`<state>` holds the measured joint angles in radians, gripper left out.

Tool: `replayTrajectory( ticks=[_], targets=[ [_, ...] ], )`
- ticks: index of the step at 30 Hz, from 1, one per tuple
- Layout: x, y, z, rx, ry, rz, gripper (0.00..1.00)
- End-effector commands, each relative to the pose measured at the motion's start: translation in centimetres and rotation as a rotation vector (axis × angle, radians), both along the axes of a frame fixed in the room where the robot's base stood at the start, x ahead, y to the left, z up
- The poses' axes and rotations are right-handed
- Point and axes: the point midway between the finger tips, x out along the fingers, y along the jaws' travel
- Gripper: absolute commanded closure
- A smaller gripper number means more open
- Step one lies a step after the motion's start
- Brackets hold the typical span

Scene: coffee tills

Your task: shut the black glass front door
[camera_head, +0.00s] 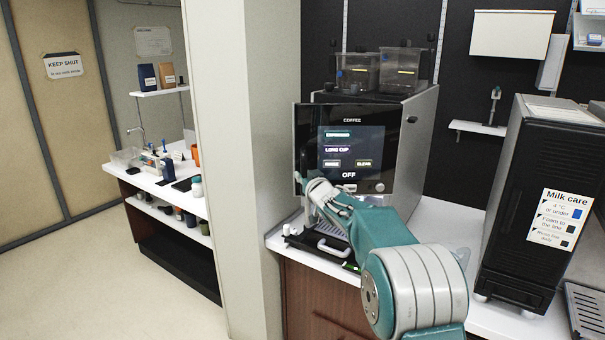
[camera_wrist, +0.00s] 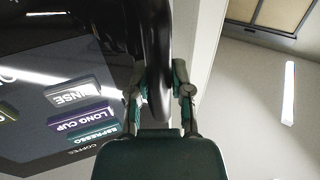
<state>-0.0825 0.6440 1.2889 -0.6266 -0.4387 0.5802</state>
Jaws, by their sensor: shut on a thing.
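The black glass front door (camera_head: 307,125) is on the coffee machine (camera_head: 420,115) in the head view. It carries a lit screen reading COFFEE, LONG CUP and OFF. The door seems to stand somewhat out from the machine body, but I cannot tell its exact angle. My gripper (camera_head: 305,182) is at the door's lower left edge. In the wrist view, my gripper (camera_wrist: 160,98) has its two fingers closed on a dark curved handle (camera_wrist: 155,50). The door's screen side (camera_wrist: 35,70) fills the left of that view, seen upside down. The handle is mostly hidden in the head view.
A pale pillar (camera_head: 228,150) stands close to the left of the machine. A black milk fridge (camera_head: 520,235) stands to the right on the white counter (camera_head: 435,215). Two bean hoppers (camera_head: 400,68) sit on top of the machine. Open floor (camera_head: 150,290) lies at left.

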Motion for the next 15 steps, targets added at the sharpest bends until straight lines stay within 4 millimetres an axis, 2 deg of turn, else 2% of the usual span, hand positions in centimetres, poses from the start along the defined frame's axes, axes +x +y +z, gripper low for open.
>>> replayTrajectory(
  ticks=[15],
  targets=[
    [4.6,0.7,-0.1,0.0,0.0,0.002,1.0]
  ],
)
